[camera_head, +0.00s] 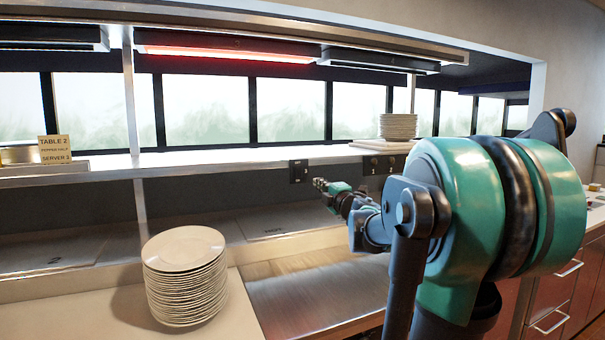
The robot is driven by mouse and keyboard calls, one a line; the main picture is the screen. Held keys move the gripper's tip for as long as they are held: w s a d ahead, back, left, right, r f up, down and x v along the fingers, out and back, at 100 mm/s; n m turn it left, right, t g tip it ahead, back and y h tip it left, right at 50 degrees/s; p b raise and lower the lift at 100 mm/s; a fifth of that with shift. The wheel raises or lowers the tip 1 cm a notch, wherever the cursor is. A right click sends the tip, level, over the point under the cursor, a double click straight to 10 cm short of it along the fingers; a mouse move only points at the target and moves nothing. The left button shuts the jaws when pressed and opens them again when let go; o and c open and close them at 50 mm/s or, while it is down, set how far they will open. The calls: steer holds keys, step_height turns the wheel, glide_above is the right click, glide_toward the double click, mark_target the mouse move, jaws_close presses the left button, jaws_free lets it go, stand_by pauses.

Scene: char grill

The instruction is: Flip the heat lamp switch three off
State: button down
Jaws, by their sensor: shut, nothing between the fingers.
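A black switch plate (298,171) is on the dark wall under the pass shelf. A second dark plate (379,165) with small knobs or switches is further right, partly behind my arm. I cannot read which is switch three or the switch positions. My gripper (320,184) is shut and empty, pointing left, just right of and slightly below the first plate in the picture. I cannot tell whether it touches anything. A heat lamp (225,51) at the top middle glows red. The lamps to its left (52,37) and right (378,61) look dark.
A tall stack of plates (185,250) stands on the front counter at left. A shelf post (139,205) stands left of the switches. The steel counter (310,295) is clear.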

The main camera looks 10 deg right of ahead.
mark_target(300, 169)
steer(key=shift+w, duration=0.1)
steer(key=x, duration=1.3)
steer(key=shift+w+a, duration=0.1)
steer(key=shift+w, duration=0.25)
steer(key=shift+w+a+r, duration=0.1)
steer(key=shift+w+r, duration=0.15)
steer(key=shift+w, duration=0.05)
